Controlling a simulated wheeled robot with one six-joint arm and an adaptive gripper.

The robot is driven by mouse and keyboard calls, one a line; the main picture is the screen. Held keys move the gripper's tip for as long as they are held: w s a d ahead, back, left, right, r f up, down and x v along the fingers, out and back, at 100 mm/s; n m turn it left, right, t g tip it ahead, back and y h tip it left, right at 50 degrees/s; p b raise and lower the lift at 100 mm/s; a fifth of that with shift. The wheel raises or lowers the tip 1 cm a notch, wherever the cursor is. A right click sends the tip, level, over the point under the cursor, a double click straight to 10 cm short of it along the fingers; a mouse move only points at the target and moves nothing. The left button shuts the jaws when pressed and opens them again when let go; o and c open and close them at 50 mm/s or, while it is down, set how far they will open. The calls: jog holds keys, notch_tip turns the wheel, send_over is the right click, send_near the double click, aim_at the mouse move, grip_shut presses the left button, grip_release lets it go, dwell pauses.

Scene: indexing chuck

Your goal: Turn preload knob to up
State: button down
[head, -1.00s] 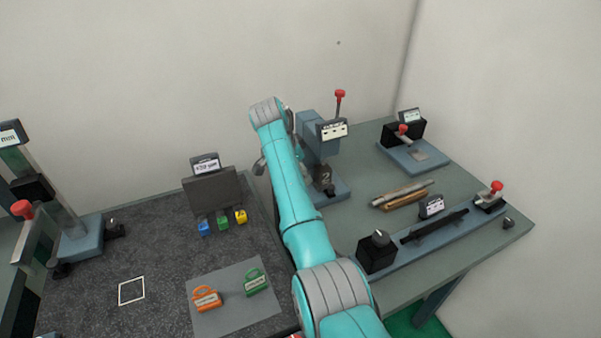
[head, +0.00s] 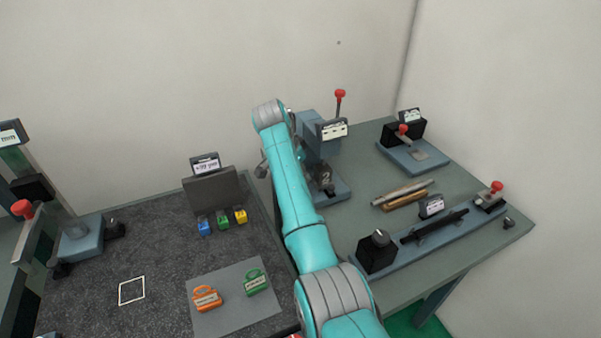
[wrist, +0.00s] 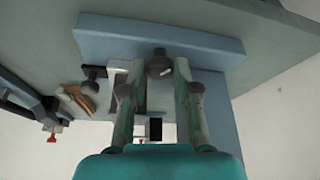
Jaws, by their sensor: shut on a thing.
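A dark round knob (wrist: 158,62) with a short white mark sits at the base of a blue-grey fixture in the wrist view. I take it to be the preload knob, but no label on it is readable. My gripper (wrist: 160,70) has its two fingers on either side of the knob, shut on it. The white mark lies slanted near the knob's lower right edge in that view. In the head view, my arm hides much of the blue-grey press-like fixture (head: 338,187), and the knob and fingers are hard to make out there.
A red-topped lever (head: 340,96) rises from the fixture. Rods (head: 404,195) lie on the right bench near a rail with a black knob block (head: 377,252). Orange (head: 206,298) and green (head: 255,282) padlock-like tags lie on a grey mat to the left.

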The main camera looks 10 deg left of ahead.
jog(key=shift+d+n+t+y, duration=0.1)
jog(key=shift+n+t+y, duration=0.3)
jog(key=shift+n, duration=0.9)
jog(key=shift+d+n+t+y, duration=0.15)
jog(key=shift+n+y, duration=0.35)
jog(key=shift+n, duration=0.8)
jog(key=shift+a, duration=0.1)
jog(key=c, duration=0.8)
grip_release()
jog(key=shift+c, duration=0.2)
